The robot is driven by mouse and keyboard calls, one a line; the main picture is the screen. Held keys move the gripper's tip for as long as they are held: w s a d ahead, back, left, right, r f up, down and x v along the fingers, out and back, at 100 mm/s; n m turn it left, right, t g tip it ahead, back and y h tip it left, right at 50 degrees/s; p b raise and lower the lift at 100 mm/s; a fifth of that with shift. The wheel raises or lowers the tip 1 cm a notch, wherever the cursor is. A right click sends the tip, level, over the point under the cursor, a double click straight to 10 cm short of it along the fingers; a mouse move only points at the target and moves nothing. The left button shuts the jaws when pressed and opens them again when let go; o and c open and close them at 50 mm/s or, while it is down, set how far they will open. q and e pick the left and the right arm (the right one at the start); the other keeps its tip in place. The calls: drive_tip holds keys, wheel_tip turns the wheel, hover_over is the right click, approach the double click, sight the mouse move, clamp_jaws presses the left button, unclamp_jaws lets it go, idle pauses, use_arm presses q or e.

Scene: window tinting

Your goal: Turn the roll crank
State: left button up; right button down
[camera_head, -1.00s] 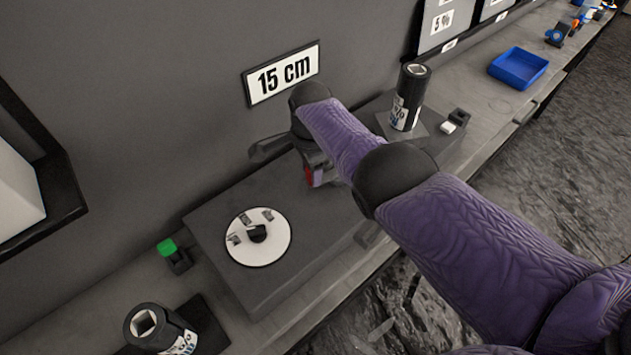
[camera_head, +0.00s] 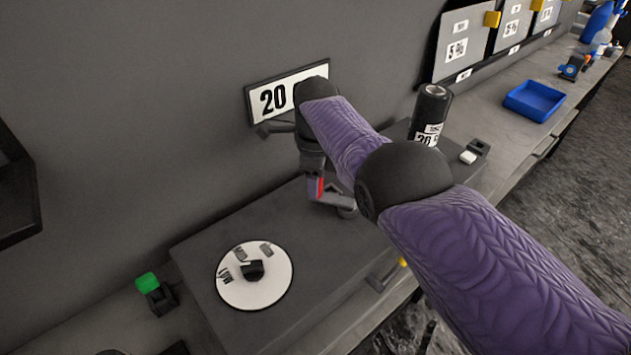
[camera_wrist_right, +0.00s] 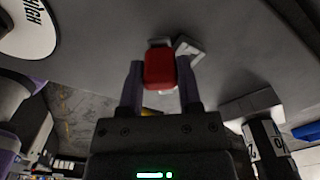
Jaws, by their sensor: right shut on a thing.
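My right gripper (camera_head: 318,190) reaches down from above, over the back right part of a dark box (camera_head: 205,252). In the right wrist view it is shut on the red crank handle (camera_wrist_right: 160,68), which sits between its two fingers. In the head view only a strip of red shows, with a grey crank arm (camera_head: 345,206) below it. A wall sign (camera_head: 270,100) reads "20"; my right arm hides the rest of it. My left gripper is not in view.
A white dial (camera_head: 232,293) with a black knob is on the box top. A green-topped block (camera_head: 148,282) stands left of the box. A dark roll (camera_head: 431,112), a small white-and-black block (camera_head: 470,156) and a blue tray (camera_head: 535,99) stand to the right.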

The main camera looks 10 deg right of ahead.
drive_tip(key=shift+w+d+r, duration=0.1)
drive_tip(key=shift+w, duration=0.05)
idle(0.4)
drive_tip(key=shift+c, duration=1.4)
unclamp_jaws()
wheel_tip(320, 180, up, 10)
drive_tip(key=p, duration=0.5)
drive_tip(key=shift+f, duration=0.25)
drive_tip(key=shift+r, duration=0.2)
